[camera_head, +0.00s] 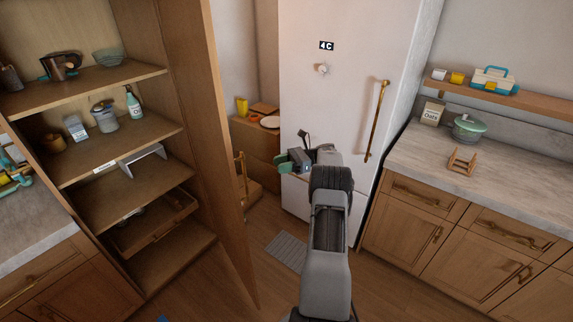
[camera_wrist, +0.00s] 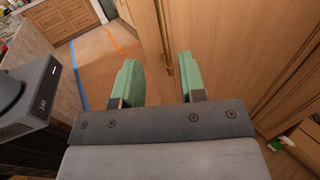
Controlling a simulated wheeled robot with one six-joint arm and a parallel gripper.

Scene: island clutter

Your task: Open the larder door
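The larder (camera_head: 150,130) is the tall wooden cupboard at the left of the head view, its shelves exposed. Its door (camera_head: 205,130) stands wide open, swung out toward me. A brass upright handle (camera_head: 241,180) shows past the door's free edge. My gripper (camera_head: 292,162) is to the right of the door, apart from it. In the wrist view my gripper (camera_wrist: 158,80) has its two green fingers spread with nothing between them. A brass bar handle (camera_wrist: 164,38) on a wooden panel (camera_wrist: 210,35) lies beyond the fingertips, nearer the right finger.
A white fridge (camera_head: 345,60) with a long brass handle (camera_head: 376,122) stands behind my arm. A counter (camera_head: 500,165) with a green lidded pot (camera_head: 468,128) and a small wooden rack (camera_head: 461,160) is at right. A grey mat (camera_head: 287,250) lies on the floor.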

